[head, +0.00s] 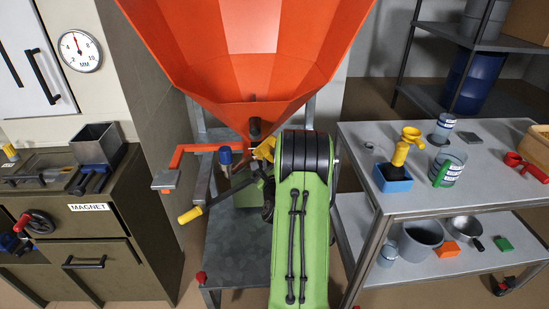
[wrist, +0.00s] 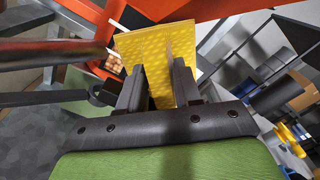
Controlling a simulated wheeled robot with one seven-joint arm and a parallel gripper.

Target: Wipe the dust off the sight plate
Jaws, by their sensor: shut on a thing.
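My gripper (wrist: 158,75) has its two dark fingers shut on a yellow dimpled cloth (wrist: 148,50). The cloth stands up between and beyond the fingertips. In the head view a bit of the yellow cloth (head: 265,148) shows beside my green arm, just under the orange hopper (head: 252,60). My arm hides most of the gripper there. In the wrist view a small brown speckled patch (wrist: 115,63) in an orange surround shows behind the cloth's left edge. I cannot tell whether this is the sight plate, and the cloth covers part of that area.
A yellow-handled lever (head: 192,215) and an orange bracket (head: 195,150) stick out left of my gripper. A dark bar crosses the wrist view's left side (wrist: 50,52). A grey cart (head: 410,190) with tools and cups stands right. A dark cabinet (head: 105,215) stands left.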

